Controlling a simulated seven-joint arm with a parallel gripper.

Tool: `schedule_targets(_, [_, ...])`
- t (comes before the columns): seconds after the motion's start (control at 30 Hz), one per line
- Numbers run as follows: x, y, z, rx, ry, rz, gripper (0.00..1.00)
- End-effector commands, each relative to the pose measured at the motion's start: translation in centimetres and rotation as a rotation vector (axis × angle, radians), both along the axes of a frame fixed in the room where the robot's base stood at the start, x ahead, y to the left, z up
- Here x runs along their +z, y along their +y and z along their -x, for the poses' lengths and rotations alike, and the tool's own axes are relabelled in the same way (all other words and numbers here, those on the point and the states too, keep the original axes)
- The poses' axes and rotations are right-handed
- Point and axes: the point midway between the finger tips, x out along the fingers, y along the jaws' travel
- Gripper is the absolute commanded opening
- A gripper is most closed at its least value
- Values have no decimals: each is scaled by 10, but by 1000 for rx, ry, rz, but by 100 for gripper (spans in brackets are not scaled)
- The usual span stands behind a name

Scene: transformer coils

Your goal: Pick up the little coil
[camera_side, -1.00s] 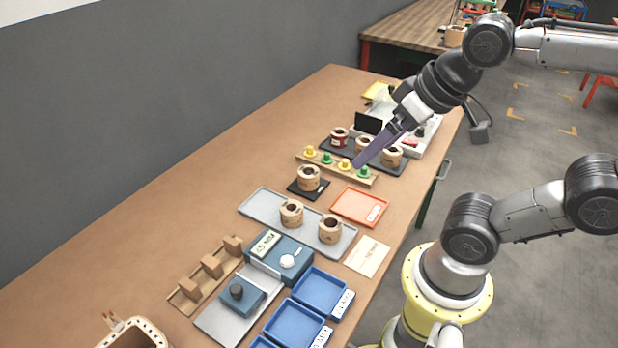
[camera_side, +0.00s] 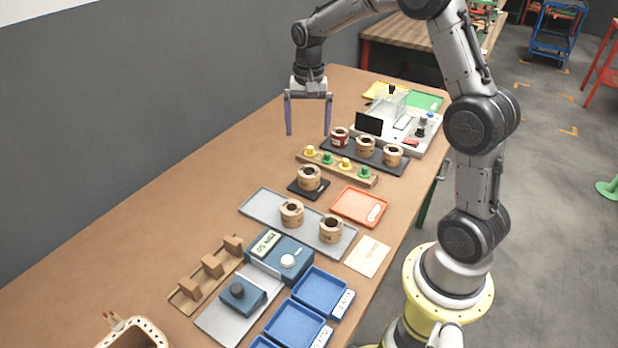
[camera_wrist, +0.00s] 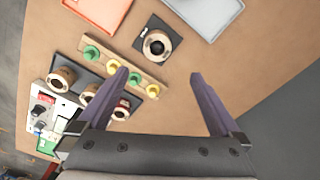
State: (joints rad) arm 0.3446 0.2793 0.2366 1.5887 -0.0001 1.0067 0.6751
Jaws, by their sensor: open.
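Several tan coils with dark centres stand on the table, similar in size; I cannot tell which is the little coil. One coil (camera_side: 309,178) sits alone on a small black pad (camera_side: 294,190); it also shows in the wrist view (camera_wrist: 157,45). Two more, a left one (camera_side: 291,212) and a right one (camera_side: 330,229), stand on a grey tray (camera_side: 262,203). A red-banded coil (camera_side: 339,137) and two tan ones (camera_side: 365,146) (camera_side: 393,155) stand on a dark tray. My gripper (camera_side: 308,132) is open and empty, pointing down above the table, behind the lone coil.
A wooden strip (camera_side: 300,157) holds yellow and green pegs beside the dark tray. An orange tray (camera_side: 360,206), blue bins (camera_side: 320,291), a blue device (camera_side: 283,257) and a white instrument (camera_side: 410,130) stand nearby. Bare table lies left of the coils, along the grey wall.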

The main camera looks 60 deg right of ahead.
Motion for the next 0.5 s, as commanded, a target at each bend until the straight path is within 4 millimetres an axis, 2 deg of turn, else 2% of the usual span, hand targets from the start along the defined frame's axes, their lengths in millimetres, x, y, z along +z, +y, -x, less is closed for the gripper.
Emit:
schedule_targets(0.03, [-9, -4, 3, -10, 19, -7, 100])
schedule_targets(0.27, [-37, -8, 6, -21, 34, -12, 100])
schedule_targets(0.5, [-81, -7, 5, -20, 33, -12, 100])
